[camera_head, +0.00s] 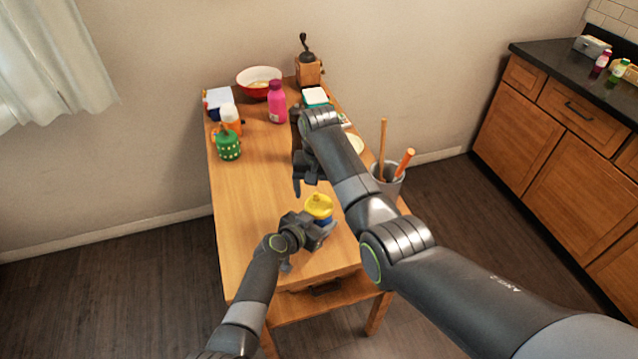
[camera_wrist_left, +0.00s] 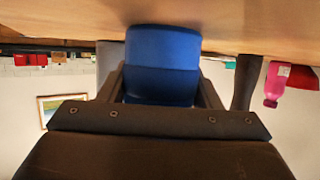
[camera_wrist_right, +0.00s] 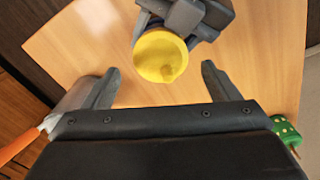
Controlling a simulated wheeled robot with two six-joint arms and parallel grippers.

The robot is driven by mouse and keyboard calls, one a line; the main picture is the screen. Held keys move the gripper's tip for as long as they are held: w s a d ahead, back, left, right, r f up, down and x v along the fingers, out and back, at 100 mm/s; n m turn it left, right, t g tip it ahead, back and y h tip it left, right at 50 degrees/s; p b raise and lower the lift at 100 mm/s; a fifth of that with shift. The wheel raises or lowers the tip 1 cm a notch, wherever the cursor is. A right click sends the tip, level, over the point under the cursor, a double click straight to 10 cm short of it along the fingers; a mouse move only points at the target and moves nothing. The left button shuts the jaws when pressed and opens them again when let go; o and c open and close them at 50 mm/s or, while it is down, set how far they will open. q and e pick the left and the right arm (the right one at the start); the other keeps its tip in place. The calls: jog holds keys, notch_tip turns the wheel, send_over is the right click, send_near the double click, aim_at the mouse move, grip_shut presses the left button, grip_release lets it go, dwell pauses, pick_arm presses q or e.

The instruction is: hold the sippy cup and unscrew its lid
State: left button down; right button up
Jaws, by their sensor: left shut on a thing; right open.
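The sippy cup has a blue body (camera_wrist_left: 162,62) and a yellow lid (camera_head: 319,206) with a spout. It stands near the front of the wooden table. My left gripper (camera_head: 306,229) is shut around the blue body from the side. The lid shows from above in the right wrist view (camera_wrist_right: 160,56), seated on the cup. My right gripper (camera_head: 303,186) is open and empty, above the table and beyond the cup. In the right wrist view, the lid lies past the fingertips, between their lines (camera_wrist_right: 160,82).
A grey bin (camera_head: 388,183) with long-handled tools stands at the table's right side. The table's left middle is clear.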

aim_at(318, 204)
jog(key=shift+f, duration=2.45)
jog(key=c, duration=1)
jog(key=shift+n, duration=1.7)
jog(key=o, duration=1)
jog(key=shift+o, duration=0.4)
jog(key=shift+s+a, duration=0.1)
jog(key=shift+a, duration=0.05)
